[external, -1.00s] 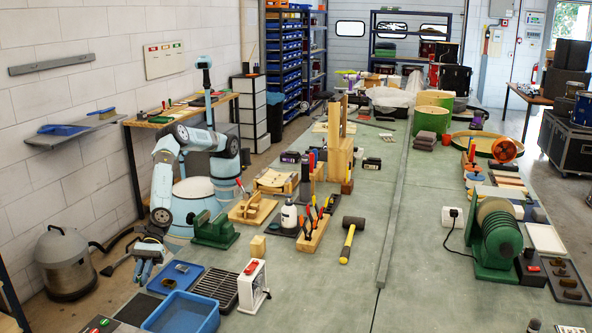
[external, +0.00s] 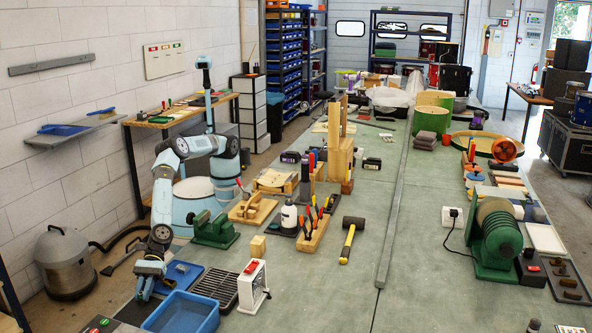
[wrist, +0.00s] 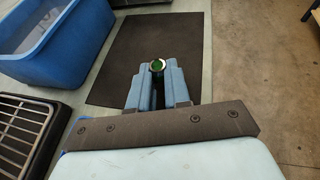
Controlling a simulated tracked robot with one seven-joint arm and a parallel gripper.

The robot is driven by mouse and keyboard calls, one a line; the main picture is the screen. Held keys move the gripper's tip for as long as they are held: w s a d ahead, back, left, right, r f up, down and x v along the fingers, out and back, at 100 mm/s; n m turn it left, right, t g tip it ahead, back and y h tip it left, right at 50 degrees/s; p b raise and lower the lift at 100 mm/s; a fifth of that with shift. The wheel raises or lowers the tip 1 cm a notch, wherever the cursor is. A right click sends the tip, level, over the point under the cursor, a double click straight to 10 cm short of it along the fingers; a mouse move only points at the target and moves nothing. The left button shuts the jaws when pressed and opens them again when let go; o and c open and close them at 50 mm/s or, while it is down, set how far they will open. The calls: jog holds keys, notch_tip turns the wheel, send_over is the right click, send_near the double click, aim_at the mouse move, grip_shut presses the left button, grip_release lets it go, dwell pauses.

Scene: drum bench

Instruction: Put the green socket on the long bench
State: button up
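The green socket (wrist: 157,66) shows in the wrist view as a small ring with a bright metal rim and green inside, between my fingertips. My gripper (wrist: 157,76) is shut on it, with a blue finger on each side. In the external view my gripper (external: 144,294) points down at the near left end of the long bench (external: 322,290), left of the blue bin; the socket cannot be made out there. In the wrist view a dark mat (wrist: 135,40) lies below and beyond the fingertips. I cannot tell whether the socket touches it.
The blue bin (external: 183,312) stands close to the right of my gripper. A blue tray (external: 190,272), a black grate (external: 217,284) and a white-framed device (external: 253,288) are nearby. The bench's left edge and the floor (wrist: 255,60) are close. The bench middle has clear room.

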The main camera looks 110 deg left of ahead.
jog(key=o, duration=0.4)
jog(key=shift+o, duration=0.3)
jog(key=shift+r, duration=0.15)
jog(key=v, duration=1.2)
jog(key=shift+r, duration=0.1)
